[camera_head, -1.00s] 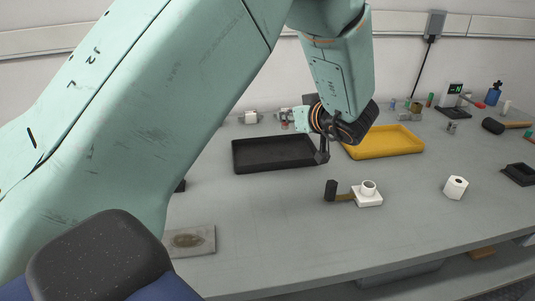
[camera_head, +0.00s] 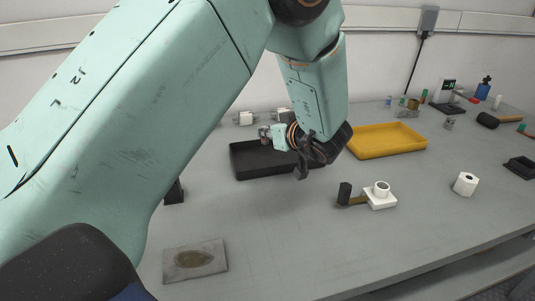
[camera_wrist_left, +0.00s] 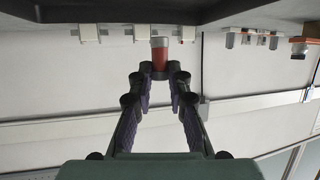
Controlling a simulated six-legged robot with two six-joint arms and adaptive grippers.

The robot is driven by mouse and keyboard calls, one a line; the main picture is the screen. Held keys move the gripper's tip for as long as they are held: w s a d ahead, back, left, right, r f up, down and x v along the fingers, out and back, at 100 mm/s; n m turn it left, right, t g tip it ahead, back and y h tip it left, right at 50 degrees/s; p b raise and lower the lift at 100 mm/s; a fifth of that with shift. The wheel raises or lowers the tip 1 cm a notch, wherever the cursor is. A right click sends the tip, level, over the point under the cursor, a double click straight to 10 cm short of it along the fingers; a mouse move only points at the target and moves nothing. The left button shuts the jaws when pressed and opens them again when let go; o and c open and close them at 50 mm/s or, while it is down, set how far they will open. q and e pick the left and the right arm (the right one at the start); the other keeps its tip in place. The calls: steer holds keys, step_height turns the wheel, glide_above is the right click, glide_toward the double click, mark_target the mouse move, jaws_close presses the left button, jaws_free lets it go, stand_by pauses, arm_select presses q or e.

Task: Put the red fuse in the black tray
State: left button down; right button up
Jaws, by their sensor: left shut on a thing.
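The black tray (camera_head: 262,174) lies on the grey table behind my left gripper in the head view. Its dark rim also spans the top of the upside-down wrist view (camera_wrist_left: 215,12). In the left wrist view the left gripper's fingertips (camera_wrist_left: 160,72) are closed around the red fuse (camera_wrist_left: 159,56), which has a grey end cap. The fuse is hidden behind the gripper in the head view. My right gripper is not in view.
A yellow tray (camera_head: 390,142) stands right of the black tray. A hammer (camera_head: 345,195) and a white block with a ring (camera_head: 381,195) lie in front. A flat stained plate (camera_head: 195,260) is at front left. White fuse holders (camera_head: 245,118) stand behind the black tray.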

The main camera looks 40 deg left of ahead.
arm_select(q)
steer(key=shift+d+f, duration=0.3)
steer(key=shift+f, duration=0.35)
steer(key=shift+w+f, duration=0.1)
steer(key=shift+f, duration=0.2)
steer(key=f+b, duration=0.1)
steer(key=f, duration=0.2)
steer(key=shift+a+f+b, duration=0.2)
steer(key=shift+a+b, duration=0.15)
steer(key=shift+d+r, duration=0.15)
steer(key=shift+d, duration=0.05)
steer(key=c, duration=1.7)
jaws_free()
steer(key=shift+a, duration=0.15)
steer(key=o, duration=0.4)
steer(key=shift+f, duration=0.2)
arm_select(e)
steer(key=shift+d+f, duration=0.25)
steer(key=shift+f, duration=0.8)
